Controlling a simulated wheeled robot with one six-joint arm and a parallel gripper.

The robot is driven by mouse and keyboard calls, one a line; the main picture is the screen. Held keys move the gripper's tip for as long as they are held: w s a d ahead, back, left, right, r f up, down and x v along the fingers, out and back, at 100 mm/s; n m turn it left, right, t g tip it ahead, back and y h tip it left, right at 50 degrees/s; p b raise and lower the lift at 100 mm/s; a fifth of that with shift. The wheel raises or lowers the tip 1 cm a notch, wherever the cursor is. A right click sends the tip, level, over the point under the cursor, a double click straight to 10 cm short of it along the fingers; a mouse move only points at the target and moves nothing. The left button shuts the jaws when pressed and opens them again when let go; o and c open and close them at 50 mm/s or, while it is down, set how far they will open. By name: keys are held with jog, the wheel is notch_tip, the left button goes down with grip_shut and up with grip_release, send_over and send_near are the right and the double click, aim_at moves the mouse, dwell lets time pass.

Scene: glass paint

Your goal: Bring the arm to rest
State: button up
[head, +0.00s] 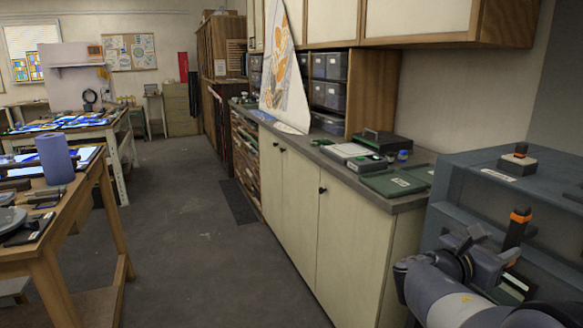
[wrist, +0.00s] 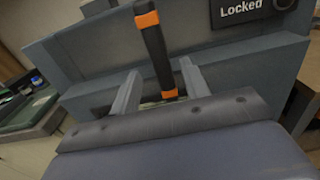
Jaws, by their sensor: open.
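My gripper (head: 494,243) is at the lower right of the head view, in front of a blue-grey cabinet (head: 480,205). In the wrist view its two grey fingers (wrist: 158,84) are spread apart. A black handle with orange bands (wrist: 155,48) shows between and beyond the fingers; I cannot tell whether either finger touches it. The same handle (head: 515,230) stands upright beside the fingers in the head view. A dark sign reading "Locked" (wrist: 243,10) is on the blue-grey surface behind it.
A counter (head: 330,165) with green and grey cases runs along the right wall, left of the cabinet. A wooden workbench (head: 60,225) stands at the left. The floor (head: 190,240) between is clear.

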aim_at(509, 242)
jog(key=x, duration=0.3)
jog(key=shift+d, duration=0.25)
jog(key=shift+w+f+m+b, duration=0.15)
jog(key=shift+f+m+b, duration=0.2)
jog(key=shift+b, duration=0.35)
jog(key=shift+a+r+m+b, duration=0.1)
jog(key=shift+m+b, duration=0.75)
jog(key=shift+m, duration=0.2)
jog(key=m+b, duration=0.2)
jog(key=m, duration=0.1)
jog(key=shift+r+m+b, duration=0.25)
jog(key=shift+m+b, duration=0.75)
jog(key=shift+m, duration=0.5)
